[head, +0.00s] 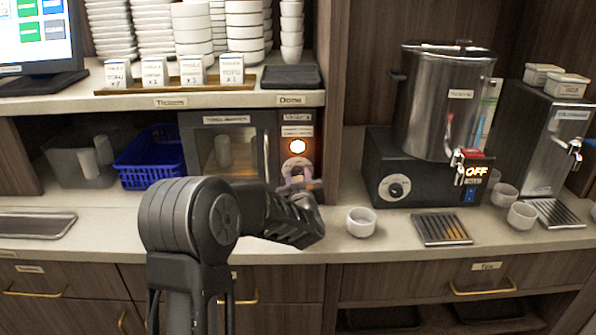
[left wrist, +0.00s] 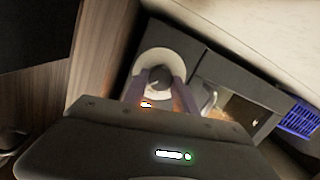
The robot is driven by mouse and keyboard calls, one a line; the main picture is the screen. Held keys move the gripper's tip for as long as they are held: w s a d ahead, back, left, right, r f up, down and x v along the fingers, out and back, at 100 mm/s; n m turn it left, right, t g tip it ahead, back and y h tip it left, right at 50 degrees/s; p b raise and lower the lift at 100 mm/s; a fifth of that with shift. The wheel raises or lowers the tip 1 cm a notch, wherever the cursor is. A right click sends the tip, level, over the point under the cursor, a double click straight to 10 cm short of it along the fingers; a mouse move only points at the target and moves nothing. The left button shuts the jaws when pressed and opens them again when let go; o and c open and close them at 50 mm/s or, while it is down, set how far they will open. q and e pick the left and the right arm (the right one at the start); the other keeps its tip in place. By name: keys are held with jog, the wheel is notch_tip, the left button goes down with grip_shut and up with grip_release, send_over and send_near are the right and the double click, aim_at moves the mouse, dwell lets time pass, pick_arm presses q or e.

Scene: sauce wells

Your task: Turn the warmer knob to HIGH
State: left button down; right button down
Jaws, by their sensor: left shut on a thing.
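The warmer (head: 227,120) is a dark box with a glass door on the counter under the shelf. My left gripper (head: 297,182) reaches the dial from the front. In the left wrist view, its two fingers (left wrist: 160,95) are shut on the dark round knob (left wrist: 159,77), one on each side, over the white dial plate (left wrist: 146,63). The knob's pointer and setting marks are too small and blurred to read. My right gripper is not in view.
A white cup (head: 361,222) stands on the counter just right of my left gripper. A steel urn (head: 440,105) on a black base, marked OFF, stands further right. A blue basket (head: 150,160) sits left of the warmer. Stacked bowls fill the shelf above.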

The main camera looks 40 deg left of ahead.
pick_arm(q)
jog(key=shift+f+m+y+p, duration=0.1)
jog(key=shift+m+y+p, duration=0.2)
jog(key=shift+m+p, duration=0.7)
jog(key=shift+m+b, duration=0.3)
jog(key=shift+m, duration=0.1)
jog(key=c, duration=1)
grip_release()
jog(key=v, duration=0.8)
jog(key=shift+w+b, duration=0.1)
jog(key=shift+b, duration=0.3)
